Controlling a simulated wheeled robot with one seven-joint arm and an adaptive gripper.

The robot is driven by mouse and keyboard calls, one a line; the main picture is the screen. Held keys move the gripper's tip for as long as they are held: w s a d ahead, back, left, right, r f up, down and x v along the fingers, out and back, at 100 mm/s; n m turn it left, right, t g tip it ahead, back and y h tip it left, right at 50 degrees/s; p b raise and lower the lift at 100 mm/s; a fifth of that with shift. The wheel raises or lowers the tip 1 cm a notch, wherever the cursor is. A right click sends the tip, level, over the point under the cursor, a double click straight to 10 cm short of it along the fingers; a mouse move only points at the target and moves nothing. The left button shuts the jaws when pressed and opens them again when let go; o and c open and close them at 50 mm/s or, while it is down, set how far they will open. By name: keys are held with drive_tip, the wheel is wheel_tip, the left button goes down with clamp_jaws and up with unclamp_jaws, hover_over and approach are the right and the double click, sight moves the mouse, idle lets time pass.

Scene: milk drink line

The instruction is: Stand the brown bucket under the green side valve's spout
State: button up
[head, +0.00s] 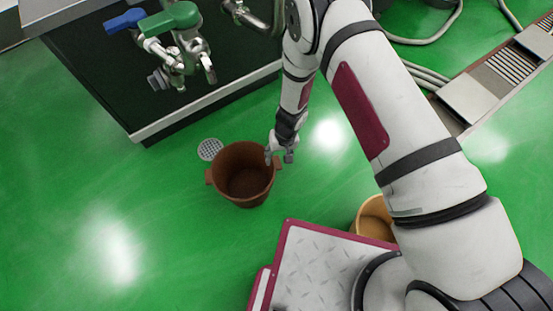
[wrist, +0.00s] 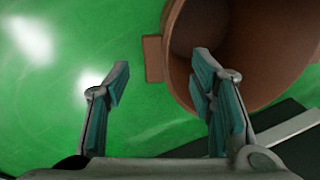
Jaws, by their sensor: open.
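The brown bucket (head: 243,190) stands upright and looks empty on the green floor, just in front of and right of a round drain grate (head: 209,149). The green side valve (head: 172,18) is on the dark cabinet at the upper left, with metal pipework and spouts below it. The bucket is apart from the valve, nearer to me. My gripper (head: 280,157) is open at the bucket's right side, by its side lug. In the wrist view, the lug (wrist: 153,58) shows between the open fingers (wrist: 160,82), and one finger overlaps the bucket's mouth. Contact cannot be told.
A blue-handled valve (head: 125,20) sits left of the green one. The dark cabinet (head: 110,85) bounds the floor behind the bucket. A tan bucket (head: 373,215) is partly hidden by my arm. Hoses and a floor channel (head: 490,90) lie right. The left floor is clear.

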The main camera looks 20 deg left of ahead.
drive_tip(key=r, duration=0.2)
drive_tip(key=r+p, duration=0.1)
drive_tip(key=r, duration=0.3)
drive_tip(key=shift+w+d+p, duration=0.15)
drive_tip(key=shift+d+p, duration=0.2)
drive_tip(key=shift+d, duration=0.05)
drive_tip(key=w+r+y, duration=0.1)
drive_tip(key=w+r, duration=0.2)
drive_tip(key=r, duration=0.8)
drive_tip(key=s+d+r+m+y, duration=0.1)
drive_tip(key=d+r, duration=0.3)
drive_tip(key=r, duration=0.9)
drive_tip(key=s+d+r, duration=0.1)
drive_tip(key=d+r, duration=0.3)
drive_tip(key=r, duration=0.8)
drive_tip(key=s+d+r, duration=0.6)
drive_tip(key=d+r, duration=0.1)
drive_tip(key=r, duration=0.2)
drive_tip(key=s+d+r+m+h, duration=0.1)
drive_tip(key=s+d+r+m, duration=0.1)
drive_tip(key=s+d, duration=0.5)
drive_tip(key=s+d+r+m+t+h, duration=0.1)
drive_tip(key=s+d+r, duration=0.3)
drive_tip(key=s, duration=1.1)
drive_tip(key=d+m+h, duration=0.1)
drive_tip(key=d, duration=0.2)
drive_tip(key=shift+d, duration=0.15)
